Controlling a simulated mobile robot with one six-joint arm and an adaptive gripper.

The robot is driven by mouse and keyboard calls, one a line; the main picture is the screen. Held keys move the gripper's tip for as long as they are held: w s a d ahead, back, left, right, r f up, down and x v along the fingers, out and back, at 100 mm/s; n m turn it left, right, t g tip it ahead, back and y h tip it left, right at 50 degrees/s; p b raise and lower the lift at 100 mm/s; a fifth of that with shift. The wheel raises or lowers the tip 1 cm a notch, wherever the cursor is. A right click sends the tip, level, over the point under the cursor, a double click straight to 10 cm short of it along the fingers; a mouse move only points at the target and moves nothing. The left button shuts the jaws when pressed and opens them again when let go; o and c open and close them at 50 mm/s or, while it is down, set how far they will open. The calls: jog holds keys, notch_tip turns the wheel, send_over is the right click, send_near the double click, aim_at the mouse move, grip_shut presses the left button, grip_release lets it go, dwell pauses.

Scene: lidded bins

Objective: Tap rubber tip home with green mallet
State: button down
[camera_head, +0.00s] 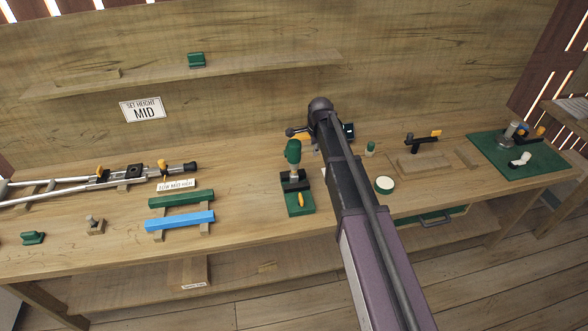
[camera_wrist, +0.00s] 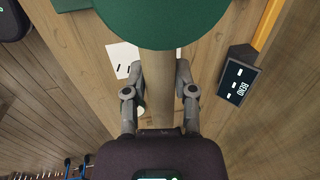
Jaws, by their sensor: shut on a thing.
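In the wrist view, the fingers of my gripper (camera_wrist: 160,60) reach up on both sides to a large round green part, which looks like the green mallet (camera_wrist: 160,22), close to the camera. The grip itself is partly hidden under it. A dark rubber tip (camera_head: 190,167) shows on the right end of a grey metal tube (camera_head: 150,172) lying at the left of the bench. How far it is seated is too small to tell.
Blue (camera_head: 183,225) and green (camera_head: 180,198) bars lie in front of the tube. A BEND sign (camera_wrist: 238,82) shows at right in the wrist view.

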jog(key=shift+r+p, duration=1.85)
jog(key=shift+p, duration=0.05)
dwell(0.6)
jog(key=shift+f, duration=0.2)
dwell(0.4)
dwell(1.2)
dwell(0.5)
notch_tip(320, 180, down, 4)
jog(key=b, duration=0.4)
jog(key=shift+b, duration=0.3)
jog(key=shift+r+p, duration=2)
jog(key=shift+p, duration=0.05)
